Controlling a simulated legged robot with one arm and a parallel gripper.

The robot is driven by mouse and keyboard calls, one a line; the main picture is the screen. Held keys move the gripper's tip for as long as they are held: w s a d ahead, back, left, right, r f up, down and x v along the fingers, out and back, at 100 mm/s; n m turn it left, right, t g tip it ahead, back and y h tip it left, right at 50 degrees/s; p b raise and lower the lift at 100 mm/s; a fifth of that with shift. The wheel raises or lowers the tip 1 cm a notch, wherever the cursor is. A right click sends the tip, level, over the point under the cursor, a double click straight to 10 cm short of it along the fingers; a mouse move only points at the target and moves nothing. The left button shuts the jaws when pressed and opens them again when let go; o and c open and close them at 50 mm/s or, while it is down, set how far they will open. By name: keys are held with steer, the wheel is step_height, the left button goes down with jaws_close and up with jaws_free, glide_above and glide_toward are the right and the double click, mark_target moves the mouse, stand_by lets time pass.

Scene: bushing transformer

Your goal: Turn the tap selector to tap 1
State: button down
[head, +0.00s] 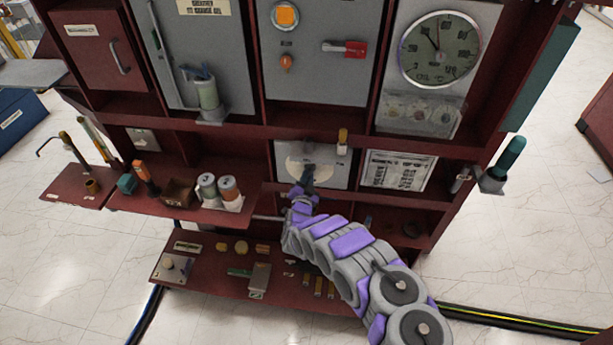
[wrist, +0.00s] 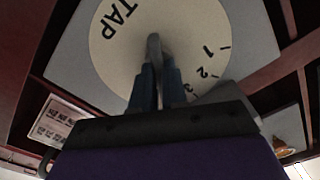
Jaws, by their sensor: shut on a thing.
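The tap selector is a round cream dial (wrist: 108,52) on a grey panel, lettered TAP, with the numbers 1, 2 and 3 readable at its right side in the wrist view. In the head view the dial (head: 297,166) is partly hidden by my gripper. A dark grey handle (wrist: 153,47) stands out from the dial's middle. My gripper (wrist: 157,82) is shut on this handle, its two blue-grey fingers on either side. In the head view my gripper (head: 306,178) reaches the dial from below. The handle's pointing end cannot be made out clearly.
A printed notice (head: 398,171) is right of the panel. Cans (head: 229,188) stand on a shelf to the left. A lower red shelf (head: 210,287) holds small parts beneath my arm. A gauge (head: 440,49) is above right.

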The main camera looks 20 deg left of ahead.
steer(key=n, duration=1.2)
steer(key=n+b, duration=0.1)
steer(key=n, duration=0.5)
steer(key=shift+s+d+f, duration=0.1)
steer(key=shift+f, duration=0.15)
steer(key=shift+n, duration=0.4)
steer(key=c, duration=1.2)
jaws_free()
steer(key=shift+r, duration=0.1)
steer(key=shift+o, duration=0.2)
